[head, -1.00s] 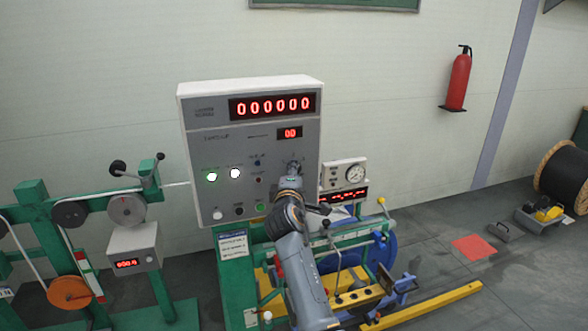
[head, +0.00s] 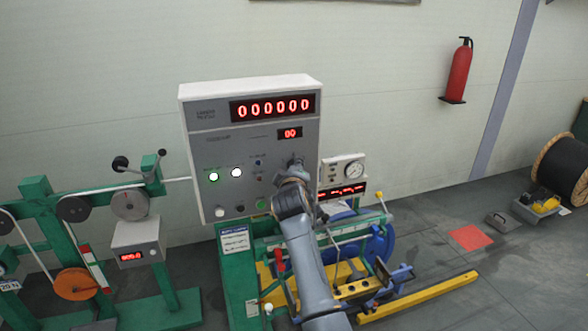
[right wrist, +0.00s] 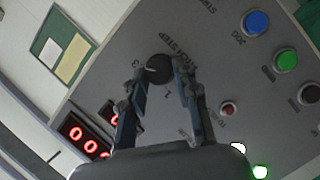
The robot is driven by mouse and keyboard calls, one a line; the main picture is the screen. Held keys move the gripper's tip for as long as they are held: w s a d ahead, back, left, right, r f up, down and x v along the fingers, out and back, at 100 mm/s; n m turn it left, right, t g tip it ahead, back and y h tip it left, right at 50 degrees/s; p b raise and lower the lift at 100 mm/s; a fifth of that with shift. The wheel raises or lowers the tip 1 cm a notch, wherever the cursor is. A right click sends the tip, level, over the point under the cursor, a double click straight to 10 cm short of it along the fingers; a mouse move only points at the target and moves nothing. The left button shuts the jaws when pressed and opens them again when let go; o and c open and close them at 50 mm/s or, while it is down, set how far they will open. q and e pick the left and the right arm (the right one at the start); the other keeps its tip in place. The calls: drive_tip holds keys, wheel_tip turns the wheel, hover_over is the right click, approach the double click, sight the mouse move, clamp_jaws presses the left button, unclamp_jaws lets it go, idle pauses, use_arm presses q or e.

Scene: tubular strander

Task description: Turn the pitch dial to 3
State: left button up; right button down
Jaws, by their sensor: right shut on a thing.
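The pitch dial (right wrist: 158,68) is a small round black knob on the grey control panel (right wrist: 210,70). In the right wrist view a "3" and a "1" are printed beside it, with a label reading roughly "pitch step". A pale mark shows on the knob's left side, towards the "3", but its exact setting is hard to read. My right gripper (right wrist: 163,77) is shut on the dial, one finger on either side. In the head view my right gripper (head: 294,168) is at the right side of the panel and hides the dial. My left gripper is not in view.
The panel carries a large red display (head: 274,107), a small display (head: 290,133) and several lit buttons. A gauge box (head: 343,174) stands close to the right of my arm. Green machine frames stand below and left. Open floor lies at the right.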

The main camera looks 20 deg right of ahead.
drive_tip(key=shift+f, duration=0.15)
drive_tip(key=c, duration=1.1)
unclamp_jaws()
drive_tip(key=shift+o, duration=0.5)
